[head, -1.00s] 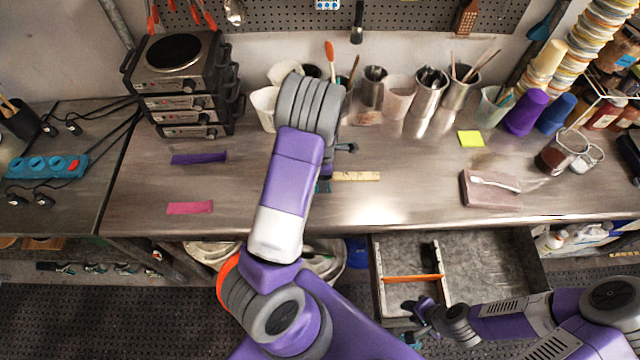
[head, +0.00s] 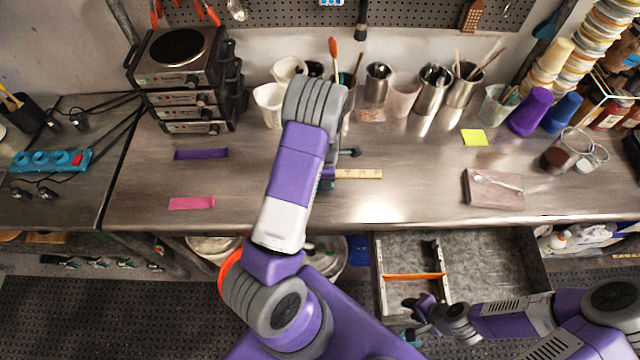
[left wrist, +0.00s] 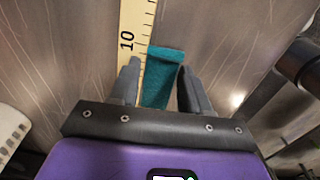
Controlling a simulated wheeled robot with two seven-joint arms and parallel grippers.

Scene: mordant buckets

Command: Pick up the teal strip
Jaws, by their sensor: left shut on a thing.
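The teal strip (left wrist: 160,75) stands out in the left wrist view, lying between my left gripper's fingers (left wrist: 160,88) beside a wooden ruler (left wrist: 130,40). My left gripper is shut on the strip. In the head view my left forearm hides most of this gripper and the strip; only a bit of the gripper shows by the ruler (head: 358,174). My right gripper (head: 410,320) is low in front of the open drawer, its fingers apart, with nothing seen between them.
A purple strip (head: 201,154) and a pink strip (head: 191,203) lie on the bench at left. Hot plates (head: 180,75) are stacked behind them. Cups and steel beakers (head: 433,90) line the back. The open drawer (head: 500,270) holds an orange divider (head: 415,276). A yellow note (head: 474,137) lies at right.

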